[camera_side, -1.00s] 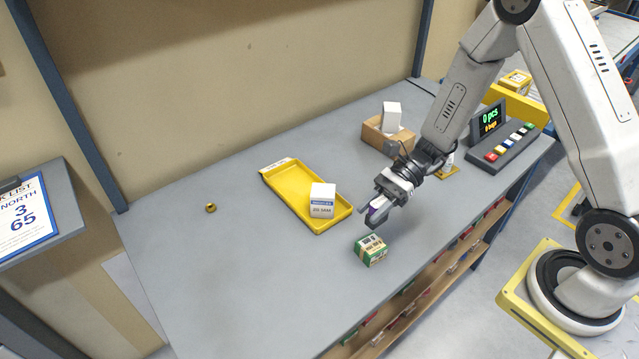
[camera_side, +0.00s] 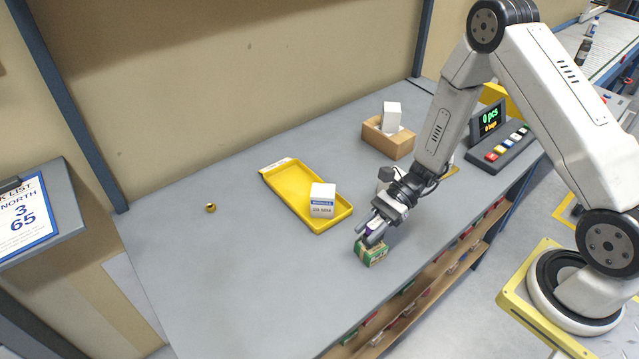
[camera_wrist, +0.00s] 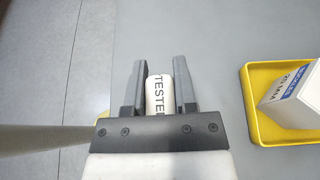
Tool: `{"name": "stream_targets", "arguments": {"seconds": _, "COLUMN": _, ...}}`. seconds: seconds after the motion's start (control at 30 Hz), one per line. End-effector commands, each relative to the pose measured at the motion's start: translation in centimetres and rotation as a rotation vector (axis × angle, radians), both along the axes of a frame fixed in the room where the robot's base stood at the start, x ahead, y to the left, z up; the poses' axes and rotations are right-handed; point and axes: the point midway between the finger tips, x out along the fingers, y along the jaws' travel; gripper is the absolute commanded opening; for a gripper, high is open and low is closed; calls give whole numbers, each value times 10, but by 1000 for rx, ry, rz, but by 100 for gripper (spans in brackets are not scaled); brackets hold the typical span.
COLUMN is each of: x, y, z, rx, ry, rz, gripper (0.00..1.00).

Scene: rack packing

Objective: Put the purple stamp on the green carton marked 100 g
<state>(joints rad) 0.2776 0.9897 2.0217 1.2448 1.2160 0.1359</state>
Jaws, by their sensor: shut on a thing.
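The green carton (camera_side: 374,257) stands on the grey bench near its front edge, in the side view. The lettering on it is too small to read here. My gripper (camera_side: 366,233) is shut on the purple stamp (camera_side: 375,229), right over the carton's top. I cannot tell whether the stamp touches the carton. In the wrist view, my gripper's fingers (camera_wrist: 158,90) hold the stamp's white body (camera_wrist: 158,95), which shows lettering like "TESTE". The carton does not show in the wrist view.
A yellow tray (camera_side: 283,185) with a white and blue carton (camera_side: 321,205) lies to the left. A wooden box (camera_side: 400,146) holding a white block (camera_side: 391,114) stands behind. A small brass piece (camera_side: 211,208) lies far left. A button panel (camera_side: 508,146) stands right. The bench's left front is clear.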

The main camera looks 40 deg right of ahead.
Motion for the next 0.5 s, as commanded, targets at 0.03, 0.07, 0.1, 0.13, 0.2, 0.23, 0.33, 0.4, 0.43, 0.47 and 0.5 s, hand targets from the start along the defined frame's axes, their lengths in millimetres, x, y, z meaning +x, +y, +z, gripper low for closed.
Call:
{"name": "stream_targets", "arguments": {"seconds": 0.03, "x": 0, "y": 0, "z": -4, "rx": 0, "ry": 1, "rz": 0, "gripper": 0}}
{"name": "stream_targets", "arguments": {"seconds": 0.07, "x": 0, "y": 0, "z": -6, "rx": 1, "ry": 1, "rz": 0, "gripper": 0}}
{"name": "stream_targets", "arguments": {"seconds": 0.1, "x": 0, "y": 0, "z": -8, "rx": 0, "ry": 0, "rz": 0, "gripper": 0}}
{"name": "stream_targets", "arguments": {"seconds": 0.13, "x": 0, "y": 0, "z": -9, "rx": 0, "ry": 0, "rz": 0, "gripper": 0}}
{"name": "stream_targets", "arguments": {"seconds": 0.2, "x": 0, "y": 0, "z": -10, "rx": 0, "ry": -1, "rz": 0, "gripper": 0}}
{"name": "stream_targets", "arguments": {"seconds": 0.23, "x": 0, "y": 0, "z": -10, "rx": 0, "ry": -1, "rz": 0, "gripper": 0}}
{"name": "stream_targets", "arguments": {"seconds": 0.33, "x": 0, "y": 0, "z": -10, "rx": 0, "ry": -1, "rz": 0, "gripper": 0}}
{"name": "stream_targets", "arguments": {"seconds": 0.4, "x": 0, "y": 0, "z": -10, "rx": 0, "ry": -1, "rz": 0, "gripper": 0}}
{"name": "stream_targets", "arguments": {"seconds": 0.43, "x": 0, "y": 0, "z": -10, "rx": 0, "ry": -1, "rz": 0, "gripper": 0}}
{"name": "stream_targets", "arguments": {"seconds": 0.47, "x": 0, "y": 0, "z": -10, "rx": 0, "ry": -1, "rz": 0, "gripper": 0}}
{"name": "stream_targets", "arguments": {"seconds": 0.5, "x": 0, "y": 0, "z": -11, "rx": 0, "ry": -1, "rz": 0, "gripper": 0}}
